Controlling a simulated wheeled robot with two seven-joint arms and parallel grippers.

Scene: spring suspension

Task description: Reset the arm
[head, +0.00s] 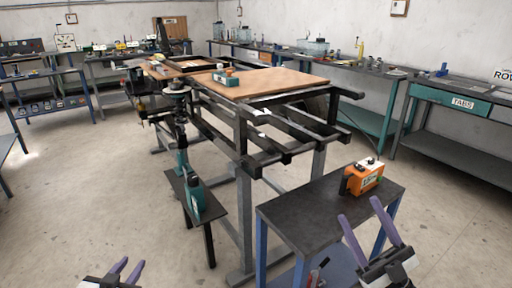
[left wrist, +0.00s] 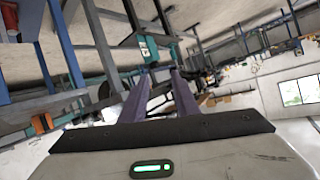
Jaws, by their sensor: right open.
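My left gripper (head: 132,262) is at the bottom left of the head view, with its purple fingers apart and nothing between them. Its fingers also show in the left wrist view (left wrist: 161,76), with an empty gap between them. My right gripper (head: 359,209) is at the bottom right of the head view, its purple fingers spread wide and empty. It appears in front of the dark small table (head: 310,218). The spring suspension assembly (head: 178,105) stands at the left side of the central frame. Both grippers appear apart from all objects.
An orange device (head: 362,178) sits on the small table. A teal device (head: 193,197) stands on a low dark stand. The central metal frame holds a wooden board (head: 275,82) with a small green-and-orange box (head: 225,78). The floor at left (head: 90,190) is clear.

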